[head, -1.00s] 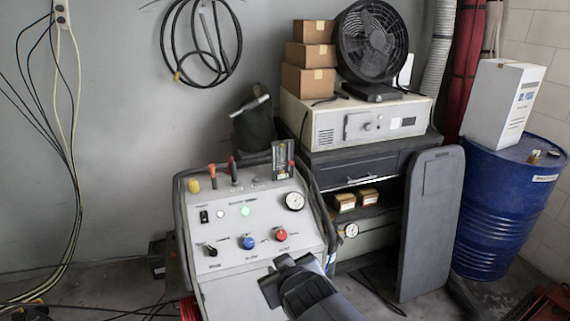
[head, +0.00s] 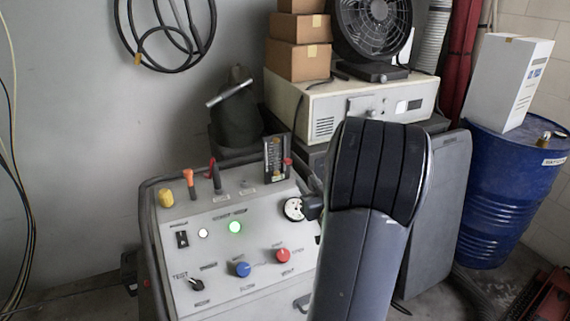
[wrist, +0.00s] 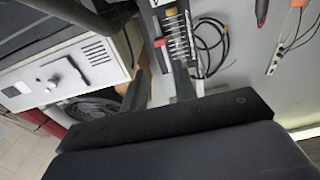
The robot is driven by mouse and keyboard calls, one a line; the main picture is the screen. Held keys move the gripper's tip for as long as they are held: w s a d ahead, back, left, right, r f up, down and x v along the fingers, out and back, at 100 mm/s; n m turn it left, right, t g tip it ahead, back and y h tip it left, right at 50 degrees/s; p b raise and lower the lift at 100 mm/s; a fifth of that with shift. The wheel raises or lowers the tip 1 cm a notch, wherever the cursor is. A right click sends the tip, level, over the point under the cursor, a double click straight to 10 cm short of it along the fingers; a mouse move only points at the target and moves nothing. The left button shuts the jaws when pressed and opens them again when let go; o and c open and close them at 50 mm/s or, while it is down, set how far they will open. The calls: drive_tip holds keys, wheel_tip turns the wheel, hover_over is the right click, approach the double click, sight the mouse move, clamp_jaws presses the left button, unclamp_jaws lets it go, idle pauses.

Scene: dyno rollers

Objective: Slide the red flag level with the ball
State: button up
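The flow gauge (head: 275,158) is a dark upright panel with a pale scale at the console's back edge. The red flag (head: 288,161) sits at its right edge, around mid-height. In the wrist view the gauge (wrist: 178,32) appears rotated, with the red flag (wrist: 160,42) at its left edge. I cannot make out the ball. My gripper's two fingers are apart and empty in the wrist view (wrist: 159,68), just short of the flag and not visibly touching it. In the head view my arm hides most of the gripper.
The grey console (head: 215,225) carries a blue knob (head: 243,269), a red knob (head: 283,255), a round dial (head: 294,209) and upright handles left of the gauge. A beige instrument box (head: 320,105) stands behind. A blue drum (head: 508,190) is at right.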

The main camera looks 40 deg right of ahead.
sight(289, 162)
drive_tip(key=p+x, duration=0.1)
drive_tip(key=x, duration=0.9)
drive_tip(key=shift+a, duration=0.15)
drive_tip(key=shift+c, duration=0.5)
clamp_jaws()
drive_tip(key=shift+r, duration=0.1)
